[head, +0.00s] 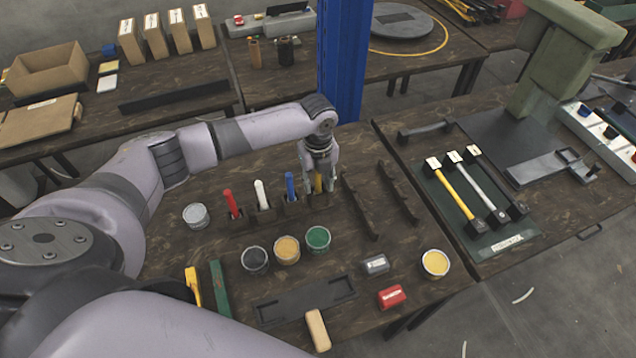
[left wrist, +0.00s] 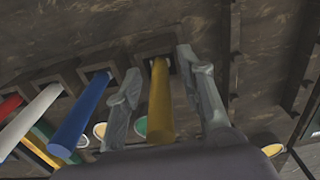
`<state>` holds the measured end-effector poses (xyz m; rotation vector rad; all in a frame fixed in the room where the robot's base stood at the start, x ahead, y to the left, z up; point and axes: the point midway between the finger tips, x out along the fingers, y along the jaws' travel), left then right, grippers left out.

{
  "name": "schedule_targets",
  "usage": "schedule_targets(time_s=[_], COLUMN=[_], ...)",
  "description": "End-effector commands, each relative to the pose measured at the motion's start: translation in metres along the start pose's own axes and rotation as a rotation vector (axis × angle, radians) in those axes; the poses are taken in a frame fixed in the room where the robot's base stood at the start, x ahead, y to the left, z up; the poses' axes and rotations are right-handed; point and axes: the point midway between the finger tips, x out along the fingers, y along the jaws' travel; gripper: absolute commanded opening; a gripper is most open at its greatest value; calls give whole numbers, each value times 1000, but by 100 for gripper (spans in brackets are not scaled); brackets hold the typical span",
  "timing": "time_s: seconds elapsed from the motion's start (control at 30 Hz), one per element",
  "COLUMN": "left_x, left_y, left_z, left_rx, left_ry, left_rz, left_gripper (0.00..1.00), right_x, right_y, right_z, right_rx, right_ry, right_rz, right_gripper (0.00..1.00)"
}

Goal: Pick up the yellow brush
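The yellow brush (head: 318,183) stands upright with its lower end in a square dark holder (left wrist: 150,50) on the dark wooden table. In the left wrist view the yellow handle (left wrist: 160,105) runs between the two fingers of my left gripper (left wrist: 158,68), with a gap on each side. In the head view my left gripper (head: 319,178) points down over the brush and partly hides it. It is open around the handle. My right gripper is in neither view.
Blue (head: 290,185), white (head: 261,194) and red (head: 232,203) brushes stand in holders to the left. Open paint cans, including a green one (head: 317,238), sit in front. Dark racks (head: 360,207) lie to the right. A blue post (head: 343,60) rises behind.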

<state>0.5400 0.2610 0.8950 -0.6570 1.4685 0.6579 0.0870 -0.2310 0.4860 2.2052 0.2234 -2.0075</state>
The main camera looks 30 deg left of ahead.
Motion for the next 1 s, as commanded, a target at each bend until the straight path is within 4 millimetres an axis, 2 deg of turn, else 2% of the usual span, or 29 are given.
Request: schedule_targets(time_s=[0.07, 0.5, 0.83, 1.0], left_x=[0, -1, -1, -9], left_y=[0, 0, 0, -1], left_z=[0, 0, 0, 1], left_rx=[0, -1, -1, -1], left_ry=[0, 0, 0, -1], left_rz=[0, 0, 0, -3], left_gripper=[28, 0, 0, 0], right_x=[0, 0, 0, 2], right_y=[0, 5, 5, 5], right_z=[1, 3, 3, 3], right_rx=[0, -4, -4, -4], right_ry=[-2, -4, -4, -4], right_rz=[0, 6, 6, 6], right_gripper=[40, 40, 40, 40])
